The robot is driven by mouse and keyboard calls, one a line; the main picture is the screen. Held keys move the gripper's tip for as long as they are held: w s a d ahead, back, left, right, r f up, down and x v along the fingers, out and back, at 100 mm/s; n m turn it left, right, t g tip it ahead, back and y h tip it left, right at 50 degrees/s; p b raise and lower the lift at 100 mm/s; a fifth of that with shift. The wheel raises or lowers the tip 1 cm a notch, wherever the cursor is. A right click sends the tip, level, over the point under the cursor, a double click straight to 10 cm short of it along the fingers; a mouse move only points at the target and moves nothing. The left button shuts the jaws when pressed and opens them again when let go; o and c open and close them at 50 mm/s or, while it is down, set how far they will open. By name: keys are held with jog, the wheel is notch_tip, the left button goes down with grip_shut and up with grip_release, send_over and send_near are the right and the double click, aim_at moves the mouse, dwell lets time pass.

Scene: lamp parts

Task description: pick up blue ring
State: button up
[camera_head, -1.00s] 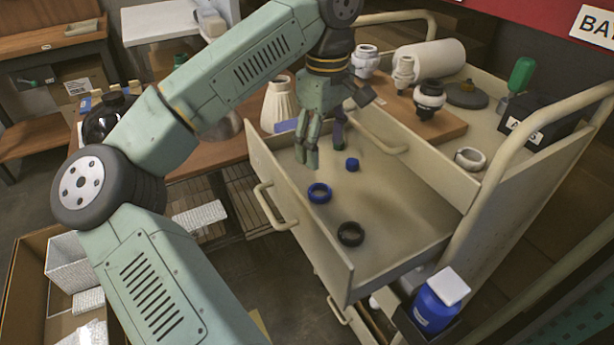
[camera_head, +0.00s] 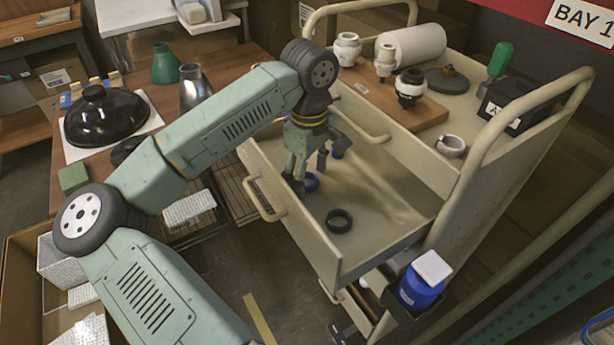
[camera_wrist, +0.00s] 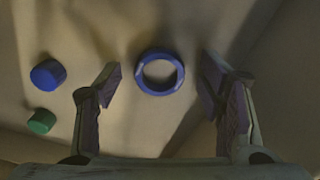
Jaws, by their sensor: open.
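The blue ring (camera_wrist: 160,88) lies flat on the drawer floor in the wrist view, with its hole facing up. My gripper (camera_wrist: 160,85) is open, one finger to each side of the ring with gaps between; neither finger appears to touch it. How far the fingertips are above the floor is hard to tell.
A blue cap (camera_wrist: 47,74) and a green cap (camera_wrist: 41,121) lie left of my gripper in the wrist view. A black ring (camera_head: 339,221) lies nearer the drawer front. Drawer walls surround my gripper. A blue-bodied bottle (camera_head: 418,288) stands outside the drawer at lower right.

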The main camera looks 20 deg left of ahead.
jog(key=shift+f, duration=0.2)
jog(key=shift+c, duration=0.4)
jog(key=c, duration=0.8)
